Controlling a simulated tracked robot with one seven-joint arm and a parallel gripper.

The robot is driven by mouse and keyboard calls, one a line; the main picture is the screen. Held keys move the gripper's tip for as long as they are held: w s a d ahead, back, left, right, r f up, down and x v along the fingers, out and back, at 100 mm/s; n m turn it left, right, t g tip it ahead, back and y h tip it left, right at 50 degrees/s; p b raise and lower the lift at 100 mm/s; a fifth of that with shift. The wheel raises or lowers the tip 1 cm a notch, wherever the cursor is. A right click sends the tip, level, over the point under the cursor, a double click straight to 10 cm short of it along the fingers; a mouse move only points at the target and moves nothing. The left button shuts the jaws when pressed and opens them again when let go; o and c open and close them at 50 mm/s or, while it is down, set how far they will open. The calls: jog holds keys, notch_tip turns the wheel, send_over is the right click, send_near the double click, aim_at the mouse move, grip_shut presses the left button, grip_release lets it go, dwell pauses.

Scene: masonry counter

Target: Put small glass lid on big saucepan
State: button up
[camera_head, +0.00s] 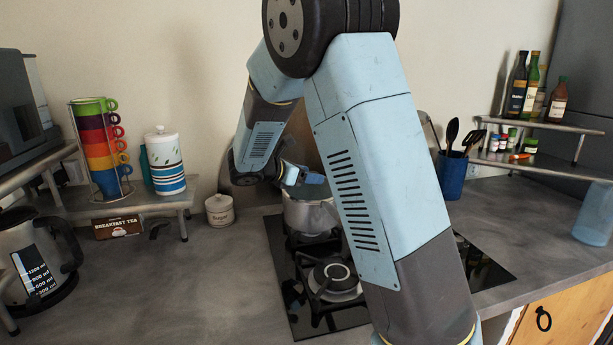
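A metallic saucepan (309,216) stands on a rear burner of the black hob, partly hidden behind my arm. My gripper (312,179) is just above the saucepan's rim, seen small and from the side. Its bluish fingers point right. I cannot tell whether they are open or shut, or whether they hold anything. No glass lid can be made out for certain. A round grey piece with a pale ring (337,279) is on the front burner; I cannot tell whether it is a lid or part of the burner.
The hob (306,323) is set in a grey counter (190,290). At left are a kettle (38,262), a shelf with stacked coloured mugs (100,148) and a canister (164,162). A small pot (219,210) stands left of the hob. A blue utensil holder (452,175) and bottles (530,85) are at right.

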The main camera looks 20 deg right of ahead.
jog(key=shift+o, duration=0.7)
jog(key=v, duration=1.4)
jog(key=s+d+m+g+y, duration=0.1)
jog(key=s+d+m+y, duration=0.1)
jog(key=s+d+m, duration=0.1)
jog(key=s+d+r+m+g+y, duration=0.1)
jog(key=s+d+m+y, duration=0.1)
jog(key=s+d, duration=0.3)
jog(key=s+d+r+m+g+y, duration=0.1)
jog(key=s+d+m+y, duration=0.1)
jog(key=s+d+m, duration=0.2)
jog(key=shift+s+d+m+g, duration=0.15)
jog(key=shift+s+d+m, duration=0.1)
jog(key=shift+s, duration=0.4)
jog(key=shift+s+d+m+g, duration=0.15)
jog(key=shift+s+d, duration=0.05)
jog(key=shift+s, duration=0.4)
jog(key=s+m+t+y, duration=0.3)
jog(key=s+m+y, duration=0.3)
jog(key=s+m, duration=0.6)
jog(key=s, duration=0.4)
jog(key=shift+s+d+r+t+y, duration=0.2)
jog(key=shift+s+t+y, duration=0.1)
jog(key=shift+y, duration=0.1)
